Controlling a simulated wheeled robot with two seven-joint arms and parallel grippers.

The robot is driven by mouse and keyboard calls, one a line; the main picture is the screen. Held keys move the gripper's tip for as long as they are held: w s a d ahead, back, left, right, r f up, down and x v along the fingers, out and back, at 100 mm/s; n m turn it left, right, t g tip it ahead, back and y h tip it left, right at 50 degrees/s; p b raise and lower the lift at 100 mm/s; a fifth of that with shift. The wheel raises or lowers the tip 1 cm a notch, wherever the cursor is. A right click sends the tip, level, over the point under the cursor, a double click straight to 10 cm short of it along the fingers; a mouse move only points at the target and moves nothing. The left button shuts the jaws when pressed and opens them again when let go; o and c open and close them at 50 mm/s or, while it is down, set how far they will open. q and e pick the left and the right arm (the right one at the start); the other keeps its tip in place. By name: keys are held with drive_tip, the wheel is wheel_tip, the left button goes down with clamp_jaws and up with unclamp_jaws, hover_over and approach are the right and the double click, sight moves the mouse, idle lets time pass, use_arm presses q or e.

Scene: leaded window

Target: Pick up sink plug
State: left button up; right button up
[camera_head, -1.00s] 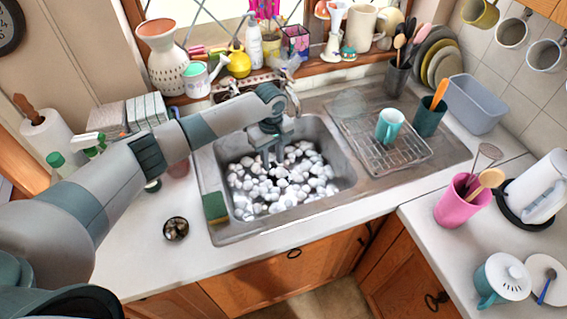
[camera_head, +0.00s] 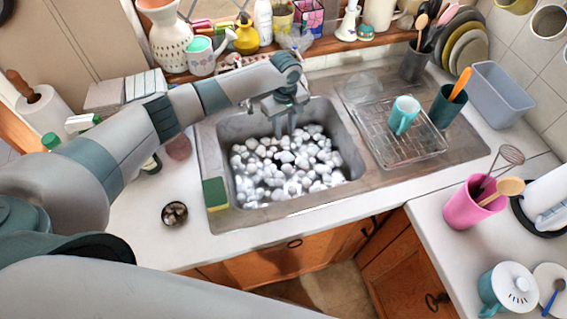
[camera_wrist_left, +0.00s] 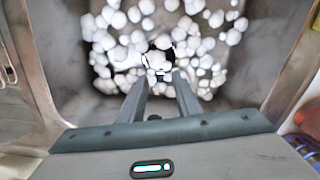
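The sink basin (camera_head: 216,150) holds a heap of white foam balls (camera_head: 286,165), which also fill the upper part of the left wrist view (camera_wrist_left: 205,45). My left gripper (camera_head: 285,128) points down into the basin, over the far part of the foam. In the left wrist view its two fingers (camera_wrist_left: 160,80) are apart, with foam just beyond the tips. A dark patch (camera_wrist_left: 157,58) shows among the foam just ahead of the fingertips. It may be the sink plug or drain, but foam covers most of it and I cannot tell. My right gripper is out of view.
A drying rack (camera_head: 400,150) with a teal mug (camera_head: 403,114) stands right of the basin. A yellow-green sponge (camera_head: 215,193) is at the basin's left rim. A pink utensil cup (camera_head: 467,205) stands on the right counter.

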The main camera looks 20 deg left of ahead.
use_arm(q)
hover_over(283, 158)
wheel_tip(283, 158, down, 6)
drive_tip(key=f+b, duration=0.2)
drive_tip(key=b, duration=0.1)
drive_tip(key=f+b, duration=0.1)
drive_tip(key=shift+s+d+f+b, duration=0.1)
drive_tip(key=shift+d+f+b, duration=0.2)
drive_tip(key=shift+f, duration=0.05)
drive_tip(key=shift+f+b, duration=0.65)
drive_tip(key=shift+b, duration=0.15)
drive_tip(key=f+b, duration=0.5)
drive_tip(key=b, duration=0.1)
drive_tip(key=shift+a+f+b, duration=0.1)
drive_tip(key=shift+a+b, duration=0.1)
drive_tip(key=shift+b, duration=0.15)
clamp_jaws()
